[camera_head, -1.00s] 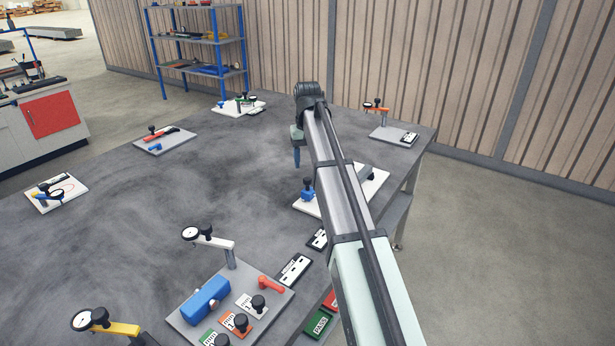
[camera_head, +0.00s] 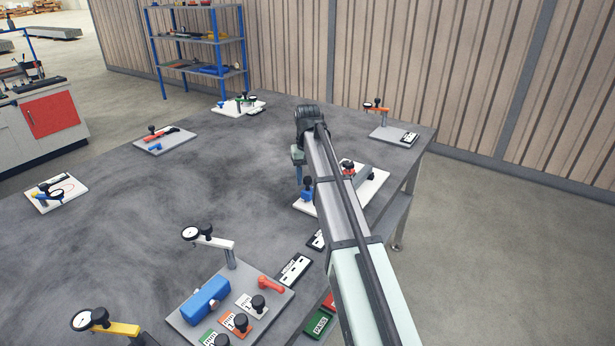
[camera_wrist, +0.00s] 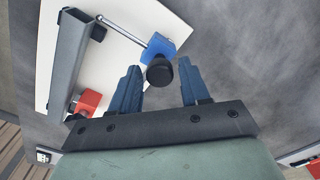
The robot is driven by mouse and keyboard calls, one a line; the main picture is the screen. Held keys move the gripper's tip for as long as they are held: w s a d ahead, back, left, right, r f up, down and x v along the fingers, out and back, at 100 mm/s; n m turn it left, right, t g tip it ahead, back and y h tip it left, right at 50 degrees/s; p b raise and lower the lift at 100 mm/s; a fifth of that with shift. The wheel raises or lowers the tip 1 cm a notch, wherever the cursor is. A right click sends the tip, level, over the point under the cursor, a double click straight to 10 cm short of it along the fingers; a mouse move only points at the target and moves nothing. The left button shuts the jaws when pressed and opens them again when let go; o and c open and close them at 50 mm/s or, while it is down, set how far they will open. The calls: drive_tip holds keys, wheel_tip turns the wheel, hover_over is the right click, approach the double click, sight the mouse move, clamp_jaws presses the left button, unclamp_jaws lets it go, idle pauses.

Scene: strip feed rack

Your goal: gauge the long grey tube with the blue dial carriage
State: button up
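The blue carriage (camera_head: 307,194) stands on a white plate (camera_head: 376,186) on the table. In the wrist view the carriage (camera_wrist: 158,47) has a black knob (camera_wrist: 159,72), and a thin rod runs from it to the upper left. No dial face shows on it. The long grey tube (camera_wrist: 69,62) lies on the plate to its left; in the head view my arm partly hides the tube (camera_head: 364,172). My gripper (camera_wrist: 160,72) is open, with its blue fingers apart on either side of the knob in the picture. Whether they reach down around it, I cannot tell.
A red block (camera_wrist: 88,102) with a black knob sits at the tube's lower end in the wrist view. A dial stand (camera_head: 208,238) and a blue block (camera_head: 205,299) stand at the front. The table's middle left is clear.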

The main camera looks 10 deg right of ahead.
clamp_jaws()
idle(0.3)
drive_tip(key=w+d, duration=0.8)
drive_tip(key=shift+w+d, duration=0.25)
drive_tip(key=shift+w, duration=0.05)
unclamp_jaws()
drive_tip(key=shift+d, duration=0.1)
drive_tip(key=shift+o, duration=1.4)
wheel_tip(320, 180, up, 14)
